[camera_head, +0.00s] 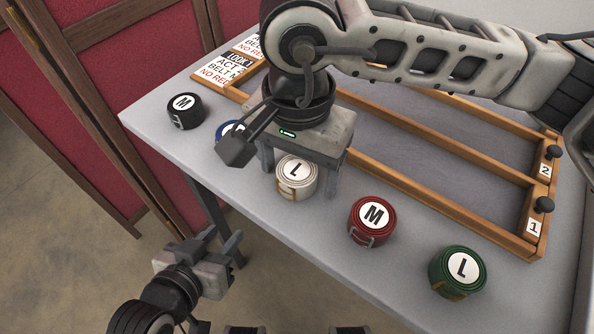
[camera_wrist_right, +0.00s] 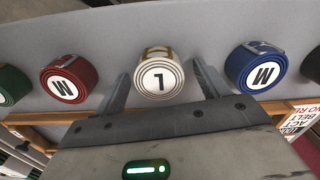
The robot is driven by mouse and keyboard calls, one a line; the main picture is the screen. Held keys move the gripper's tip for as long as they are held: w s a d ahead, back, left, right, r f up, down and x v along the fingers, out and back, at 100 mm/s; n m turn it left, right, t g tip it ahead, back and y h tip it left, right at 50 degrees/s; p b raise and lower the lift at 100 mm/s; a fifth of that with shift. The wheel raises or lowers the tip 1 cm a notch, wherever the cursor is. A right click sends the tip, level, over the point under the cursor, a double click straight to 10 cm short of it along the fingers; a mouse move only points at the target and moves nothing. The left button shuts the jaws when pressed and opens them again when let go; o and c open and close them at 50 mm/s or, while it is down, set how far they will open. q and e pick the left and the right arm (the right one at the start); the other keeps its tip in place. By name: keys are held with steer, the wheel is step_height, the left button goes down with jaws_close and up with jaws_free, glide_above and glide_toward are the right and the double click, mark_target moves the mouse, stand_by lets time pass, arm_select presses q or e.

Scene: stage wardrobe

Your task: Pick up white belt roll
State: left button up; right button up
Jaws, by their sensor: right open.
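The white belt roll (camera_head: 297,176) sits on the grey table, its round label marked L facing up. My right gripper (camera_head: 301,184) is above and around it, open, with one finger on each side. In the right wrist view the white roll (camera_wrist_right: 158,78) lies between the two spread fingers (camera_wrist_right: 162,88), with a small gap on each side. Its brass buckle shows at the roll's edge. My left gripper (camera_head: 219,243) is low, off the table's front edge, with its fingers apart and empty.
A black roll (camera_head: 185,111) and a partly hidden blue roll (camera_head: 229,131) lie left of the white one. A red roll (camera_head: 371,221) and a green roll (camera_head: 457,271) lie right. Behind is a wooden divided tray (camera_head: 437,196) with labelled, knobbed ends.

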steer(key=shift+c, duration=0.3)
steer(key=c, duration=1)
steer(key=shift+r, duration=0.1)
steer(key=shift+c, duration=0.2)
